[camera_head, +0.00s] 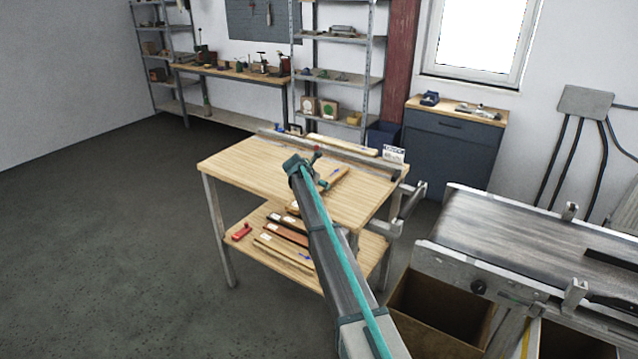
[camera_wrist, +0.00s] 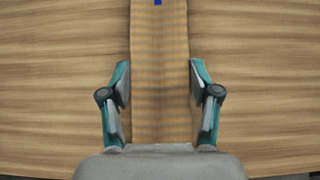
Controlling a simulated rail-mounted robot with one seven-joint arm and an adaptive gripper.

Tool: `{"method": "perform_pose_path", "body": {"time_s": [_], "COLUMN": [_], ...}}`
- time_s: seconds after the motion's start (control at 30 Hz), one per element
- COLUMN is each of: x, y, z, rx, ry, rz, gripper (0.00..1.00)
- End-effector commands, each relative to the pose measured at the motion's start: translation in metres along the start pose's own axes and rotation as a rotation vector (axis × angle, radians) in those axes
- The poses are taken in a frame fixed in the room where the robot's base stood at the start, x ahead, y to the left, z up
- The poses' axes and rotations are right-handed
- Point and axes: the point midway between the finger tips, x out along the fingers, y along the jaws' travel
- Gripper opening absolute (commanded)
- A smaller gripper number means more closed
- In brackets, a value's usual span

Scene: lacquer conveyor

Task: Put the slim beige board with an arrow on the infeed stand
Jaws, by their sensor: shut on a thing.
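A slim wooden board (camera_head: 338,177) with a small blue mark lies over the wooden top of the stand (camera_head: 240,160) beside the conveyor. In the wrist view the board (camera_wrist: 160,50) runs lengthwise between the fingers, and its blue mark is cut by the top edge; I cannot tell whether it is an arrow. My gripper (camera_wrist: 160,88) is shut on this board, one finger at each long side. In the head view my arm hides most of the gripper and part of the board.
Another board (camera_head: 342,145) lies by the rail at the stand's back edge, near a small sign (camera_head: 393,153). Several boards (camera_head: 283,233) and a red object (camera_head: 242,231) lie on the lower shelf. The conveyor (camera_head: 520,235) and open boxes (camera_head: 440,305) are at right.

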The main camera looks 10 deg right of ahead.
Motion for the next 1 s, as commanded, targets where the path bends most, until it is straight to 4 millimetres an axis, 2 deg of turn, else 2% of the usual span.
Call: {"method": "perform_pose_path", "body": {"time_s": [1.0], "x": [0.0075], "y": [0.0001], "z": [-0.0071], "rx": [0.0], "ry": [-0.002], "rz": [0.0], "gripper": [0.03]}}
